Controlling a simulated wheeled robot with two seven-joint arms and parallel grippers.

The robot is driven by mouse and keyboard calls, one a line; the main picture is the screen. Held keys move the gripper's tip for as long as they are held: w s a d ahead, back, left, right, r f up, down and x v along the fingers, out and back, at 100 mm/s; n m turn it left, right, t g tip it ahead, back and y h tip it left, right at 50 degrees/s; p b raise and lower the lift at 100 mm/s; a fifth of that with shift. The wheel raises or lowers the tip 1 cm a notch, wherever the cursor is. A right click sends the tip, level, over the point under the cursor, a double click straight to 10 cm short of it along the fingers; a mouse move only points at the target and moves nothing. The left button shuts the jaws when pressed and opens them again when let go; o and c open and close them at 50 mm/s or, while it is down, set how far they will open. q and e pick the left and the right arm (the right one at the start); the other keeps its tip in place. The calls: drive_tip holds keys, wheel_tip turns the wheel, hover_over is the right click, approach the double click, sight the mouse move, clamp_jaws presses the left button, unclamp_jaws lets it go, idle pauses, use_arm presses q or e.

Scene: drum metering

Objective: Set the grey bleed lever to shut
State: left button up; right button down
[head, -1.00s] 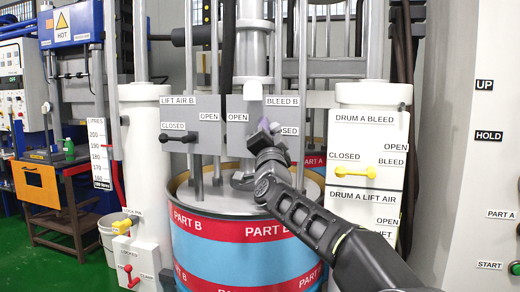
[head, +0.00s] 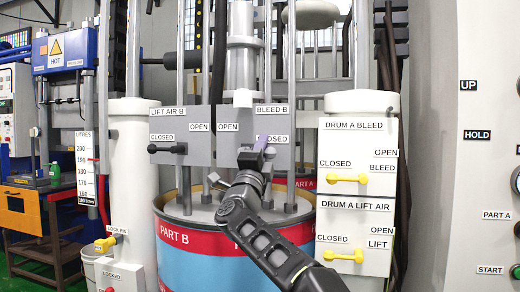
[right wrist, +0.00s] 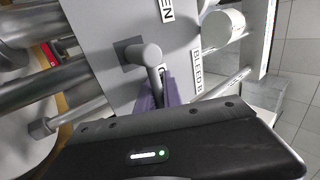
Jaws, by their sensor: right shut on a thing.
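The grey bleed lever (right wrist: 146,54) shows in the right wrist view as a bent round bar standing out from the grey BLEED B plate (head: 272,117). My right gripper (head: 260,146) is in front of the lower part of this plate, over part of the CLOSED label. In the right wrist view its purple fingers (right wrist: 158,97) are shut on the end of the lever. In the head view the gripper hides most of the lever, so I cannot tell its exact angle. My left gripper is not in view.
A black lever (head: 168,149) is on the LIFT AIR B plate to the left. Yellow levers are on the DRUM A BLEED panel (head: 345,146) and the DRUM A LIFT AIR panel (head: 332,219) to the right. The Part B drum (head: 185,258) stands below.

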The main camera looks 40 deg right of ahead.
sight(267, 157)
drive_tip(key=shift+s+d+f+m+g, duration=0.1)
drive_tip(key=shift+s+d+m+g, duration=0.25)
drive_tip(key=shift+d, duration=0.1)
drive_tip(key=c, duration=1.5)
unclamp_jaws()
drive_tip(key=shift+s, duration=0.15)
drive_tip(key=shift+s+d+r, duration=0.2)
drive_tip(key=shift+s, duration=0.1)
drive_tip(key=shift+w+a+f, duration=0.15)
drive_tip(key=shift+a+f, duration=0.15)
drive_tip(key=shift+a, duration=0.15)
drive_tip(key=b+v, duration=0.2)
drive_tip(key=v, duration=0.5)
drive_tip(key=shift+s+d, duration=0.15)
drive_tip(key=shift+s, duration=0.1)
drive_tip(key=shift+f, duration=0.1)
